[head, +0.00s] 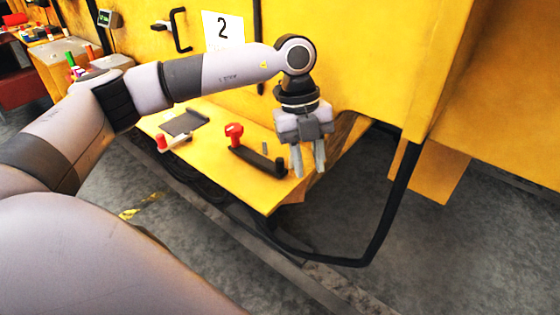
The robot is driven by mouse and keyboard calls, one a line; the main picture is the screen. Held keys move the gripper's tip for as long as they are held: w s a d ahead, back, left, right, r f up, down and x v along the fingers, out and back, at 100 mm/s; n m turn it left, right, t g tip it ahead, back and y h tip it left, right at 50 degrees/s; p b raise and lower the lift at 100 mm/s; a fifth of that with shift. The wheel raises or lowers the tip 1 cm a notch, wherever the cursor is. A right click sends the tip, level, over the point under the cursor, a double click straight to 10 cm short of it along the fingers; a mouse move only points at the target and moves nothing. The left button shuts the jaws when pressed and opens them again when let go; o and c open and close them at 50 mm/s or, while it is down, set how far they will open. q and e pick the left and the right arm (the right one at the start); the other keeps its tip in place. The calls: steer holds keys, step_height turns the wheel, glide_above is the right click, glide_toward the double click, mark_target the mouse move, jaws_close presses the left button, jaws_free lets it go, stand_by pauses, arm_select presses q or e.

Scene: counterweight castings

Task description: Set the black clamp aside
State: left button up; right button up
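The black clamp (258,160) lies on the yellow ledge (215,165), a dark bar with a red knob (234,130) at its left end and a short upright stub at its right end. My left gripper (308,160) points down just right of the clamp's right end, near the ledge's right edge. Its two grey fingers are apart, with nothing visible between them. It seems to be above the ledge; whether it touches anything is unclear. My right gripper is out of view.
A dark flat plate (184,122) and a pale piece with a red knob (162,141) lie on the ledge's left part. A small grey pin (264,147) stands by the clamp. A black bent tube (392,205) runs below and right. A yellow wall with sign 2 (222,30) rises behind.

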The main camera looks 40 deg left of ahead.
mark_target(280, 160)
arm_select(q)
steer(key=a+r+y, duration=0.1)
steer(key=a, duration=0.1)
steer(key=w+a+r+n, duration=0.1)
steer(key=a, duration=0.1)
steer(key=a+r+n+y, duration=0.1)
steer(key=a, duration=0.2)
steer(key=shift+w+t+y, duration=0.15)
steer(key=shift+t+y, duration=0.15)
steer(key=shift+t, duration=0.1)
steer(key=shift+a+f, duration=0.15)
step_height(280, 160, down, 7)
steer(key=shift+r, duration=0.2)
jaws_close()
